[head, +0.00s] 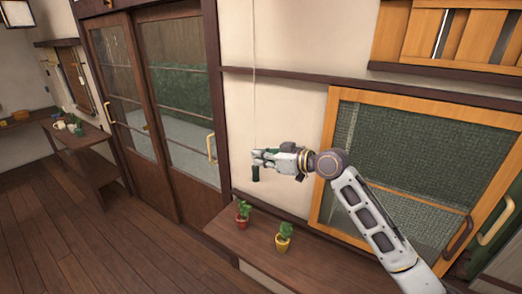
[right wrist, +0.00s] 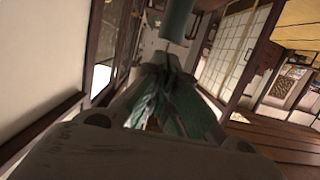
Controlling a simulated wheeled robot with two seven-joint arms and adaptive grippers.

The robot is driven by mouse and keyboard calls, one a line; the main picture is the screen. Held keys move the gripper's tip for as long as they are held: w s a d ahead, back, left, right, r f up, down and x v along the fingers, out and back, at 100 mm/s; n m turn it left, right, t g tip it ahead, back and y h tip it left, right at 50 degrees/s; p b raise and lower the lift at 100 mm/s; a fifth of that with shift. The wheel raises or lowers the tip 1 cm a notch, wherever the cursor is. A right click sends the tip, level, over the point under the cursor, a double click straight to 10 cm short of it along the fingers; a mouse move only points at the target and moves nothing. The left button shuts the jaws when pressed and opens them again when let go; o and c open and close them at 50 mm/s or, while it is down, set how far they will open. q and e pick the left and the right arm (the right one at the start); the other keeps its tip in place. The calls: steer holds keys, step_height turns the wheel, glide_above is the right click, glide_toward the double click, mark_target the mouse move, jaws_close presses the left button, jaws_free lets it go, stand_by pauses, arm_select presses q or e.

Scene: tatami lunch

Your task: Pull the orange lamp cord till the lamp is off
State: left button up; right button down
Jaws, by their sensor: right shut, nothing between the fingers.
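A thin pale cord (head: 254,85) hangs down along the cream wall in the head view; its top is out of frame. A dark green cylinder-shaped pull (head: 255,174) hangs at its lower end; I see no orange on the cord. My right gripper (head: 258,156) is level with the bottom of the cord, just above the pull in the picture. In the right wrist view its green fingertips (right wrist: 168,78) are together and empty. The green cylinder (right wrist: 178,18) shows beyond them, apart from the fingers. My left gripper is out of view.
A low wooden bench (head: 255,238) stands below with a red-potted plant (head: 242,216) and a yellow-potted plant (head: 284,237). A wood-framed window (head: 325,150) is behind my right arm. Sliding glass doors (head: 165,90) are at left. A square lit lamp (head: 17,12) shows top left.

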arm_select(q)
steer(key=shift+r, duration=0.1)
arm_select(e)
steer(key=shift+f, duration=0.3)
